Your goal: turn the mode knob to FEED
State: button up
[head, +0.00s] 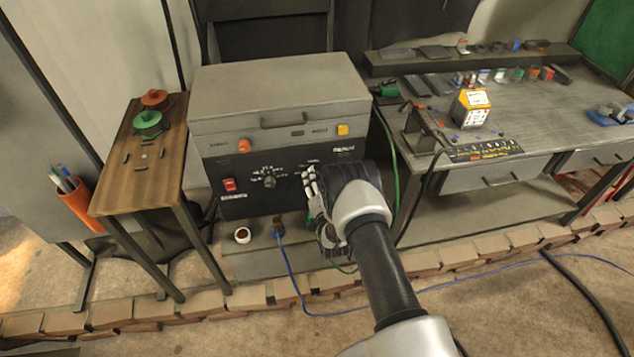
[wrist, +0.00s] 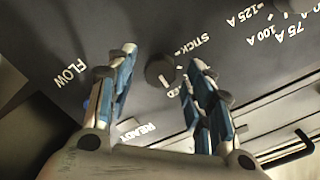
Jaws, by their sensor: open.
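The mode knob (wrist: 160,70) is a small dark round knob on the dark panel, seen in the wrist view between my fingers. A STICK label (wrist: 190,47) is beside it; a partly hidden label ending in "ED" is below. A small pale mark shows near the knob's lower edge, but I cannot tell its exact setting. My gripper (wrist: 162,62) is open, one blue-padded finger on each side of the knob in the picture. I see no clear contact and cannot judge the depth gap. In the head view my gripper (head: 312,190) is at the panel's right part, hiding this knob.
The grey machine (head: 280,95) has another knob (head: 270,182) with amp labels and a red switch (head: 229,184) left of my gripper. A workbench (head: 500,110) stands right, a small wooden table (head: 150,180) left. A blue cable (head: 290,270) hangs below.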

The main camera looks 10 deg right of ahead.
jog(key=s, duration=1.2)
jog(key=shift+r, duration=0.25)
jog(key=w+r+n+g, duration=0.2)
jog(key=w+r, duration=0.1)
jog(key=r, duration=0.6)
jog(key=w+r+n+g, duration=0.15)
jog(key=w+r, duration=0.25)
jog(key=r, duration=0.5)
jog(key=s+r+n+g, duration=0.1)
jog(key=s+r+g, duration=0.2)
jog(key=s+r, duration=0.45)
jog(key=s+r+n+g, duration=0.1)
jog(key=s+r+g, duration=0.1)
jog(key=s, duration=0.9)
jog(key=s+r+n+g, duration=0.2)
jog(key=s+r, duration=0.3)
jog(key=s, duration=0.6)
jog(key=s+r+n+g, duration=0.1)
jog(key=s+r+g, duration=0.1)
jog(key=s, duration=0.9)
jog(key=shift+s+r+n, duration=0.35)
jog(key=shift+r, duration=0.45)
jog(key=shift+g, duration=0.25)
jog(key=shift+c, duration=0.3)
